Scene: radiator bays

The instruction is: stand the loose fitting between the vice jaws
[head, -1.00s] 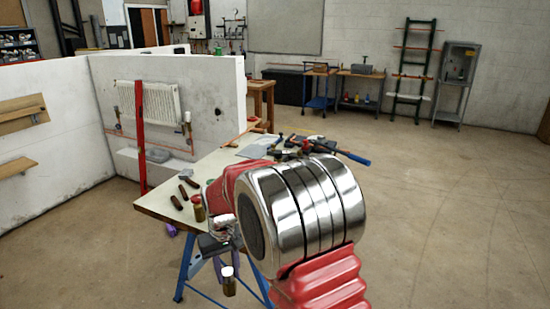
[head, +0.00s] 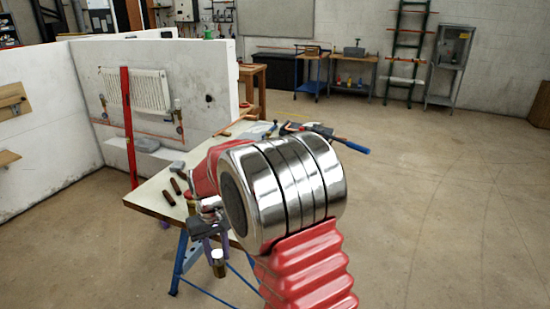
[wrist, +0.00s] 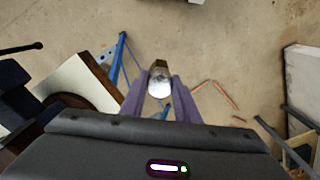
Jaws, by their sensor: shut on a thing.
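My gripper (head: 217,256) hangs in front of the near end of the bench, with its purple fingers shut on the loose fitting (head: 218,267). The fitting has a pale, shiny cap and a brass body. In the wrist view the fitting (wrist: 159,82) sits between the tips of the two purple fingers (wrist: 160,93), with its silvery end towards the camera. The floor shows beyond it.
The workbench (head: 157,193) on blue legs carries dark cylindrical pieces (head: 175,187) and tools (head: 285,128). A red upright post (head: 128,125) stands by the radiator (head: 140,90) bay. Open floor lies to the right. Copper pipes (wrist: 226,97) show in the wrist view.

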